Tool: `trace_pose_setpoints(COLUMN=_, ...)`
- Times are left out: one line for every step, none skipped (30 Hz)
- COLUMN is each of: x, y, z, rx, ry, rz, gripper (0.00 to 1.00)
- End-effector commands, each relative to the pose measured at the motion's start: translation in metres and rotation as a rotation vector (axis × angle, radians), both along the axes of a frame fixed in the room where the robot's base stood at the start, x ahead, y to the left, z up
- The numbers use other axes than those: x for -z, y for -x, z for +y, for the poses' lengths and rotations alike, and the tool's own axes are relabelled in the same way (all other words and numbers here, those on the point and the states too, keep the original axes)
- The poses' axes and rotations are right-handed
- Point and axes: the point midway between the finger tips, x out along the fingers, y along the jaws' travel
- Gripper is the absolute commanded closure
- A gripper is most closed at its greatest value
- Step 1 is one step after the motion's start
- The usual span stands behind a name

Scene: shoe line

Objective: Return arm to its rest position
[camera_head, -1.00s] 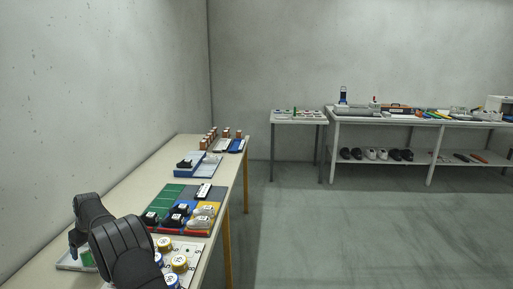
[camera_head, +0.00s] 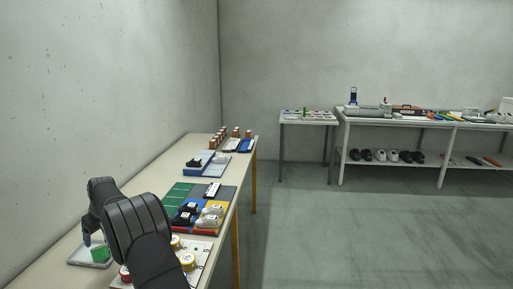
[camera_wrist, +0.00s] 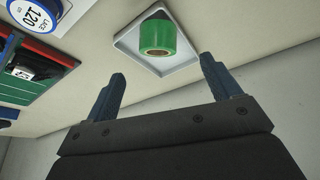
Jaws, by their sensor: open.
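My arm reaches over the near left of the long table (camera_head: 60,262) in the head view, bent, with the dark wrist and arm in the foreground. My gripper (camera_head: 87,239) points down near a small white tray (camera_head: 74,257). In the wrist view my gripper (camera_wrist: 162,70) has its two blue-grey fingers wide apart with nothing between them. A green roll (camera_wrist: 168,40) stands in the white tray (camera_wrist: 190,68), beyond the fingertips and apart from them. The roll also shows as a green patch in the head view (camera_head: 101,254).
Beyond are a coloured board (camera_head: 178,196) with shoes, a blue tray (camera_head: 203,168) and several brown-orange blocks (camera_head: 236,132). A small table (camera_head: 308,121) and a long bench (camera_head: 430,122) stand at the back. Open floor lies to the right.

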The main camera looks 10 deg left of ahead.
Motion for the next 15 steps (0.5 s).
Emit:
trace_pose_setpoints(x=-0.011, y=0.001, z=-0.004, rx=0.0, ry=-0.002, rz=-0.001, gripper=0.18)
trace_pose_setpoints(x=-0.017, y=0.002, z=-0.006, rx=0.0, ry=-0.003, rz=-0.002, gripper=0.18)
trace_pose_setpoints(x=-0.024, y=0.003, z=-0.009, rx=0.0, ry=-0.002, rz=-0.001, gripper=0.18)
trace_pose_setpoints(x=-0.009, y=0.002, z=-0.005, rx=-0.001, ry=0.004, rz=0.003, gripper=0.18)
trace_pose_setpoints(x=-0.002, y=0.001, z=-0.002, rx=-0.001, ry=0.004, rz=0.003, gripper=0.18)
trace_pose_setpoints(x=0.006, y=0.0, z=0.001, rx=-0.001, ry=0.004, rz=0.003, gripper=0.18)
trace_pose_setpoints(x=0.011, y=0.0, z=0.003, rx=-0.001, ry=0.003, rz=0.003, gripper=0.18)
trace_pose_setpoints(x=0.017, y=-0.001, z=0.006, rx=-0.001, ry=0.002, rz=0.003, gripper=0.18)
trace_pose_setpoints(x=0.023, y=-0.002, z=0.009, rx=0.0, ry=0.003, rz=0.002, gripper=0.18)
trace_pose_setpoints(x=0.029, y=-0.003, z=0.011, rx=0.0, ry=0.003, rz=0.002, gripper=0.18)
trace_pose_setpoints(x=0.034, y=-0.004, z=0.013, rx=0.0, ry=0.003, rz=0.002, gripper=0.18)
trace_pose_setpoints(x=0.041, y=-0.004, z=0.016, rx=0.0, ry=0.003, rz=0.002, gripper=0.18)
trace_pose_setpoints(x=0.047, y=-0.005, z=0.018, rx=-0.001, ry=0.002, rz=0.003, gripper=0.18)
trace_pose_setpoints(x=0.052, y=-0.006, z=0.02, rx=-0.001, ry=0.003, rz=0.001, gripper=0.18)
trace_pose_setpoints(x=0.059, y=-0.007, z=0.023, rx=-0.001, ry=0.001, rz=0.001, gripper=0.18)
